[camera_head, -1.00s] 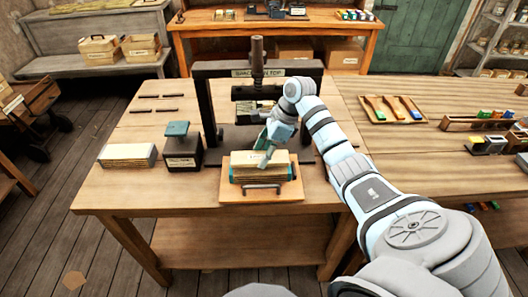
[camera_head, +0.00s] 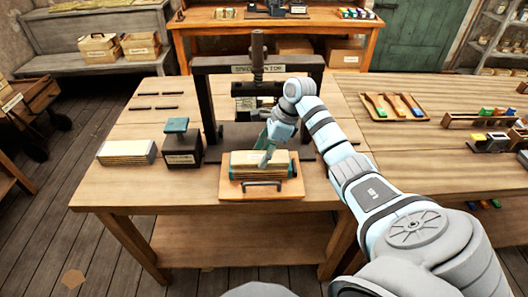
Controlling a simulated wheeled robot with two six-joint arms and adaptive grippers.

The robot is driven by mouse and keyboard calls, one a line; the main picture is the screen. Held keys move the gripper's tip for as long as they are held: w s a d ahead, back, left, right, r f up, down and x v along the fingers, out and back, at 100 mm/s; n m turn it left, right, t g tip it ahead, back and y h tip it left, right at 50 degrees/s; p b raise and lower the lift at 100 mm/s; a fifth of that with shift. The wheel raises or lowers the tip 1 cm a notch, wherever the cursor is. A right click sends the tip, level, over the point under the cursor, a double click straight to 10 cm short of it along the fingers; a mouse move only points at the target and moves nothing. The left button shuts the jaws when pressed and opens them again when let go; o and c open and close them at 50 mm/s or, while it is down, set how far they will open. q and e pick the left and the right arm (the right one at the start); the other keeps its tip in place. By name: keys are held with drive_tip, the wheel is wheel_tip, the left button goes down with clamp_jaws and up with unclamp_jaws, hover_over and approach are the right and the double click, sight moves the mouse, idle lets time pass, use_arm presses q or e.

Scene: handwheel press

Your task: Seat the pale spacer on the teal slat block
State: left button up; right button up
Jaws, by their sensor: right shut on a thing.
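The teal slat block (camera_head: 235,170) lies on a wooden board (camera_head: 228,192) at the front middle of the bench, with teal showing at its ends. The pale spacer (camera_head: 248,156) appears as the cream layer along the block's top; I cannot tell whether it touches the block all along. My right gripper (camera_head: 266,157) reaches down over the middle of the block and is shut on what looks like the spacer. Its fingertips hide part of the top and the exact grip. My left gripper is out of view.
The dark press frame (camera_head: 200,100) with its upright screw (camera_head: 257,65) stands behind the block. A dark block with a teal top (camera_head: 177,126) and a pale stack (camera_head: 127,153) stand to the left. The front left of the bench is clear.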

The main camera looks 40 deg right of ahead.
drive_tip(key=shift+f, duration=0.3)
drive_tip(key=o, duration=1.3)
drive_tip(key=v, duration=0.7)
drive_tip(key=shift+s+d+r, duration=0.1)
drive_tip(key=shift+s+r, duration=0.05)
drive_tip(key=shift+r, duration=0.1)
